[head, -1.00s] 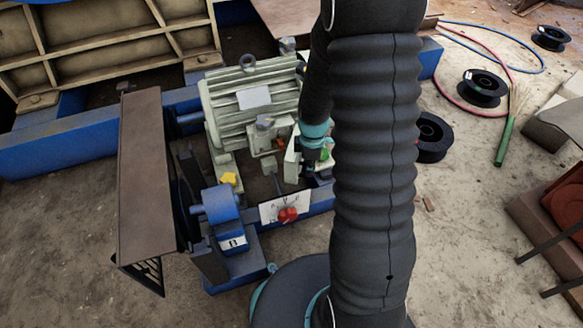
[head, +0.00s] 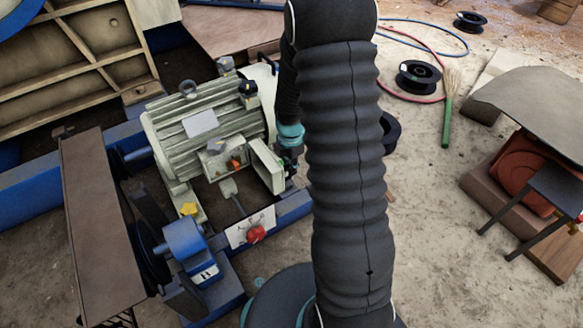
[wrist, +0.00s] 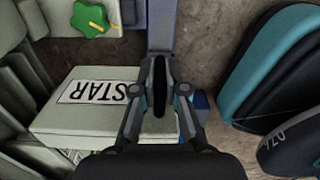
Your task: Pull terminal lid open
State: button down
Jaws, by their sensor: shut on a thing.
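The pale grey-green terminal lid (head: 265,165) stands swung out from the terminal box (head: 222,158) on the motor's side. Small red and orange parts show inside the box. My gripper (head: 290,163) is at the lid's right side, mostly hidden behind my arm in the head view. In the wrist view my gripper (wrist: 160,85) has its fingers close together at the right end of a pale lid (wrist: 60,128) with a "STAR" label. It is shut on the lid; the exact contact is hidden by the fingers.
The motor (head: 190,135) sits behind the box. A red switch (head: 256,234) on a white plate is in front, beside a blue bearing block (head: 186,237). A green knob (wrist: 92,18) shows in the wrist view.

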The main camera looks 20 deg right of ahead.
dwell(0.3)
jog(key=c, duration=1.2)
grip_release()
jog(key=shift+w+r, duration=0.1)
notch_tip(320, 180, up, 12)
